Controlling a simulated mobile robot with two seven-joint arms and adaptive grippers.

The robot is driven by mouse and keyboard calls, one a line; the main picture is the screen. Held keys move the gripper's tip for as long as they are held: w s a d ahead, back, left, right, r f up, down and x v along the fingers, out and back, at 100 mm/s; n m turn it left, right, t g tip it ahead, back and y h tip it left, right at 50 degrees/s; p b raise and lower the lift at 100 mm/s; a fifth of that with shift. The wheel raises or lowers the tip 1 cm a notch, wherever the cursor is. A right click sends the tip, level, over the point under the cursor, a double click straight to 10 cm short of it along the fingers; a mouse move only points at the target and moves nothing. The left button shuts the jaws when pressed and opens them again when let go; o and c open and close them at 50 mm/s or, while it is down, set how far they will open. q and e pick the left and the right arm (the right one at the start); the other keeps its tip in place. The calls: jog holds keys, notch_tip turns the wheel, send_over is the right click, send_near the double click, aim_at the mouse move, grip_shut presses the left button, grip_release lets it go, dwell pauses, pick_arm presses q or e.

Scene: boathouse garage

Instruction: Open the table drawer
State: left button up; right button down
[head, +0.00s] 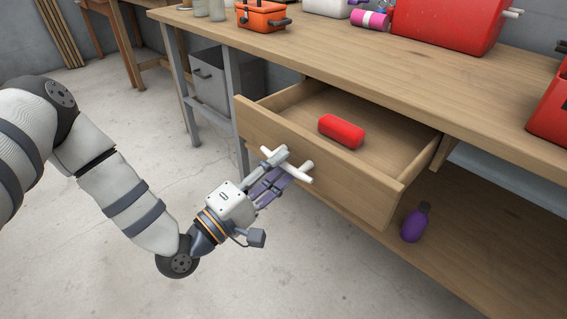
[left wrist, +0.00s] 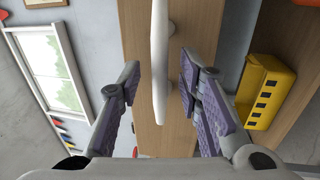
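The table drawer (head: 300,158) is pulled well out from under the wooden workbench. Its inside shows, with a red block-like object (head: 341,131) lying in it. A white bar handle (head: 297,173) is on the drawer's front. My left gripper (head: 276,178) is at the handle. In the left wrist view, the white handle (left wrist: 160,75) runs between the two fingers of my left gripper (left wrist: 160,82), with a gap on each side. The fingers are apart, around the handle and not closed on it. My right gripper is in neither view.
The workbench top (head: 330,50) carries an orange toolbox (head: 262,16) and a large red container (head: 445,22). A purple bottle (head: 415,223) stands on the lower shelf. A yellow crate (left wrist: 268,92) shows in the left wrist view. The concrete floor before the drawer is clear.

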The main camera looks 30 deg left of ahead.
pick_arm(q)
jog(key=v, duration=1)
jog(key=shift+s, duration=0.3)
jog(key=shift+a, duration=0.1)
